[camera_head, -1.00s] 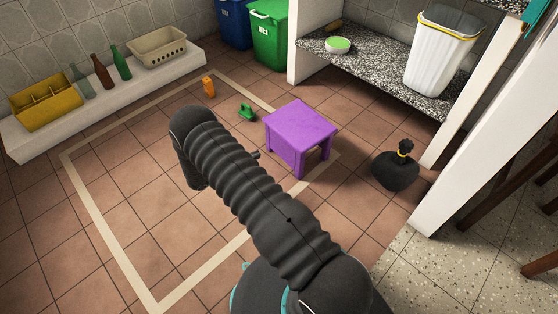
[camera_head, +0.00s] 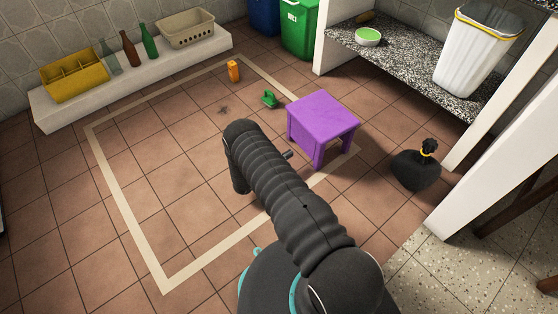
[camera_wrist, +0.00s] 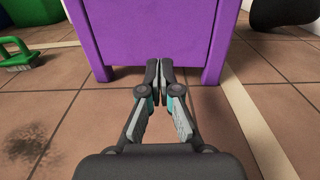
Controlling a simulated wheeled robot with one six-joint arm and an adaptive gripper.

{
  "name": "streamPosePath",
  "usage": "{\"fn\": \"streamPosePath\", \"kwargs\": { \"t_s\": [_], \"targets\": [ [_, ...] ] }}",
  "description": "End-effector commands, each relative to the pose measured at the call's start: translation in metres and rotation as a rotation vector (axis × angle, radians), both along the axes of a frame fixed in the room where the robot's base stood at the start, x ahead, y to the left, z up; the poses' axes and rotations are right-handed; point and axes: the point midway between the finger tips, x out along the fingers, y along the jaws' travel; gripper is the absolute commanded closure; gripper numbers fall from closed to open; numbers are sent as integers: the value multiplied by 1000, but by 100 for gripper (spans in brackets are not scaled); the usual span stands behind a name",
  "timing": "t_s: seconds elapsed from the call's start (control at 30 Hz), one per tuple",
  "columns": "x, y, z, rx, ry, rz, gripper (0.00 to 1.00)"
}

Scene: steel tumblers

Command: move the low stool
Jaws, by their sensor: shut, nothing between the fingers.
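The low stool is purple with a square top and short legs. It stands upright on the tiled floor, right of centre in the head view (camera_head: 323,112), over the right side of the pale floor outline. In the wrist view its side panel and two legs (camera_wrist: 150,35) fill the upper middle. My gripper (camera_wrist: 158,68) is shut and empty, its fingertips together low in front of the stool's near side. Whether the tips touch the panel I cannot tell. In the head view my arm hides most of the gripper.
A green brush (camera_head: 269,98) and an orange bottle (camera_head: 234,71) are on the floor beyond my arm. A black bag (camera_head: 416,170) lies right of the stool. A white ledge (camera_head: 60,121) holds a yellow caddy, bottles and a basket. Floor inside the outline (camera_head: 140,230) is mostly clear.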

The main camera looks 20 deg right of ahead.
Motion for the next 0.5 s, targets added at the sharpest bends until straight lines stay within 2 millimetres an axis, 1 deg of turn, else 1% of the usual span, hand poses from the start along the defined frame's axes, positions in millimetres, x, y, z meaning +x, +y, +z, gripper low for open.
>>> {"fn": "streamPosePath", "kwargs": {
  "t_s": [0.03,0.2,0.3,0.5],
  "targets": [
    [3,-10,0,0,-1,-3,100],
    [12,-36,0,1,1,-3,100],
    [16,-47,0,0,0,-2,100],
    [21,-58,0,0,0,0,100]
  ]
}}
